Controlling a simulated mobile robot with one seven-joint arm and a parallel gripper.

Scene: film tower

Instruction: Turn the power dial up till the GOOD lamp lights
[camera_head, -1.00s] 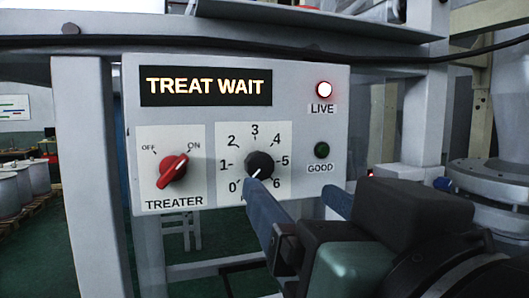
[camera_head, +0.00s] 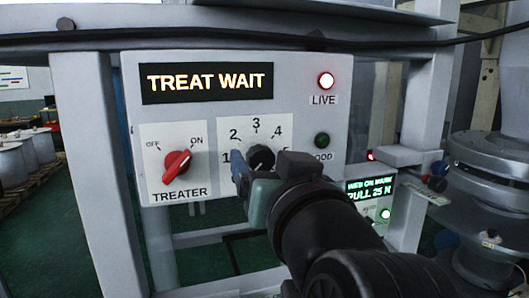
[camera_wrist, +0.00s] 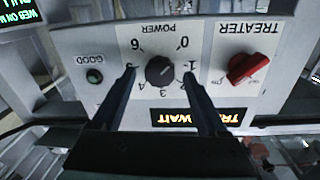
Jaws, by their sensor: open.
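The black power dial (camera_head: 262,158) sits on the grey panel, in a ring of numbers from 0 to 6. It also shows in the wrist view (camera_wrist: 160,70), upside down, where its pointer seems to face 0. My gripper (camera_wrist: 159,76) is open, its two dark fingers on either side of the dial with gaps between; I cannot tell if the tips reach around it. In the head view, one blue finger of my gripper (camera_head: 239,168) shows left of the dial, and my wrist hides the lower right numbers. The GOOD lamp (camera_head: 322,140) is dark green, unlit.
The display (camera_head: 207,83) reads TREAT WAIT. The LIVE lamp (camera_head: 326,80) glows. The red TREATER switch (camera_head: 177,162) points to ON, left of the dial. A lower box with a green display (camera_head: 371,188) stands at the right. A frame post (camera_head: 97,160) stands left of the panel.

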